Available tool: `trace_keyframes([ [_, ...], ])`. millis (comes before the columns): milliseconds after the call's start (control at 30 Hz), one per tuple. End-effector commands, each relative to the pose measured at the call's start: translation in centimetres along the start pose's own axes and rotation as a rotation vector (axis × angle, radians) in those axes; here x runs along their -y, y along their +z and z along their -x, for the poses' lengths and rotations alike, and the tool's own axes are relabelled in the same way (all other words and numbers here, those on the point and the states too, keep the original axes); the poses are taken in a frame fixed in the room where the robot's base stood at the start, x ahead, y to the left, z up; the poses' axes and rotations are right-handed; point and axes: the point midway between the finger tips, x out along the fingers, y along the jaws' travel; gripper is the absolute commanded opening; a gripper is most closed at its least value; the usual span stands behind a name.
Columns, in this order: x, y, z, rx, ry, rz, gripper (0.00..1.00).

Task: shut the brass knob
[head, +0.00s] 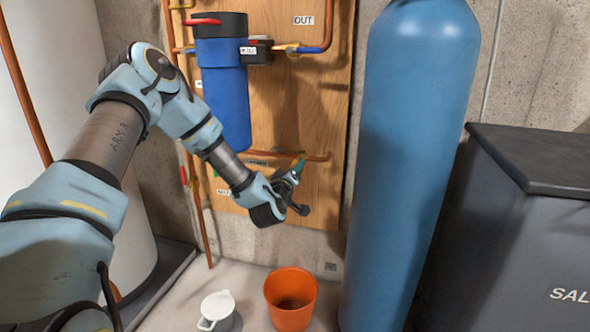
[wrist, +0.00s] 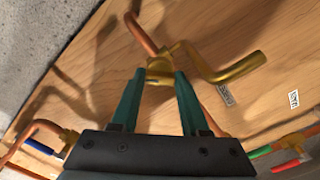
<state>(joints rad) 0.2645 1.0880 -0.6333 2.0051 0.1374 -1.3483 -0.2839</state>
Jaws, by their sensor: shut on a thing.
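The brass knob (wrist: 160,70) shows in the wrist view between the tips of my teal fingers, on a brass valve fed by a copper pipe. A curved brass spout (wrist: 225,72) runs from the valve to the right. My gripper (wrist: 160,88) is shut on the knob. In the head view my gripper (head: 298,168) is at the lower right part of the wooden panel, by a copper pipe. There the knob is hidden by my gripper, and I cannot tell how far it is turned.
An orange bucket (head: 291,297) and a white jug (head: 217,310) stand on the floor below. A blue filter housing (head: 224,100) hangs on the wooden panel (head: 305,100). A tall blue tank (head: 410,150) stands close on the right, with a dark salt bin (head: 530,230) beyond it.

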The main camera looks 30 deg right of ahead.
Motion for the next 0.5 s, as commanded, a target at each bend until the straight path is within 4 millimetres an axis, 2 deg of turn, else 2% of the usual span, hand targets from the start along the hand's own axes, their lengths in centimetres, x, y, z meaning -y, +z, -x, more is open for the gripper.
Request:
trace_keyframes([
  [500,0.04,0.12,0.02,0.0,0.001,-0.486,0.0],
])
